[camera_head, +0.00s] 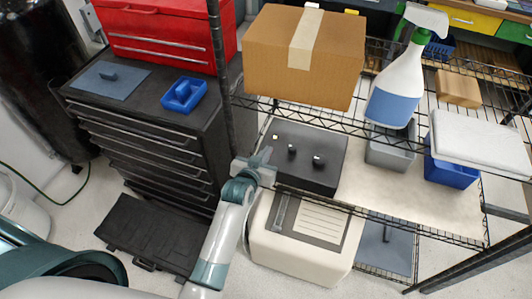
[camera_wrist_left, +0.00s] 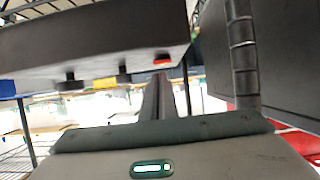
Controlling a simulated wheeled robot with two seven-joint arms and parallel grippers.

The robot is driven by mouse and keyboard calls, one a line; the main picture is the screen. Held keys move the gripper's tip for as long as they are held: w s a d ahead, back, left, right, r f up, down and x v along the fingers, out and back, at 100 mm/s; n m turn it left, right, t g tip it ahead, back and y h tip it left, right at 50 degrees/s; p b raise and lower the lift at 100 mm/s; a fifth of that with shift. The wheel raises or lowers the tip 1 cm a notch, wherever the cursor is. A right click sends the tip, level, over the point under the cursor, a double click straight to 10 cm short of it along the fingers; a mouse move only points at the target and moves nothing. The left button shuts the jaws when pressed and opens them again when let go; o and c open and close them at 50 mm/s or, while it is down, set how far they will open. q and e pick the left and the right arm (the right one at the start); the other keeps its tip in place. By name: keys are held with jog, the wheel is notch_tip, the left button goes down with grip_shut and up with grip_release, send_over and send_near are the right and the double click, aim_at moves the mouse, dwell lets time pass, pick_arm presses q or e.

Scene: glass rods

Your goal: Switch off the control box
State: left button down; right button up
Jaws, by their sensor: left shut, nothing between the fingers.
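The control box (camera_head: 305,172) is a dark grey box on the rack's middle shelf. Its face carries two dark knobs (camera_head: 318,160) and a small pale-topped switch (camera_head: 275,138) near the left end. In the left wrist view the box (camera_wrist_left: 90,40) fills the upper left, with the knobs (camera_wrist_left: 70,84) and a small part with a red patch (camera_wrist_left: 161,61) near its right end. My left gripper (camera_head: 264,158) is shut and empty at the box's left end. Its fingers (camera_wrist_left: 160,97) point toward the red-patched part; whether they touch it I cannot tell. My right gripper is not in view.
A black rack post (camera_head: 222,75) stands close left of my gripper and shows in the wrist view (camera_wrist_left: 242,50). Above are a cardboard box (camera_head: 340,55) and a spray bottle (camera_head: 397,85). A grey bin (camera_head: 390,153) stands right of the control box; a drawer cabinet (camera_head: 150,130) is left.

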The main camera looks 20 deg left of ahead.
pick_arm(q)
jog(key=shift+s+f, duration=0.1)
jog(key=shift+f, duration=0.35)
jog(key=shift+s+f+t+b, duration=0.1)
jog(key=shift+f+t+b, duration=0.2)
jog(key=shift+f+b, duration=0.5)
jog(key=shift+r, duration=0.55)
jog(key=shift+r+p, duration=0.75)
jog(key=shift+p, duration=0.15)
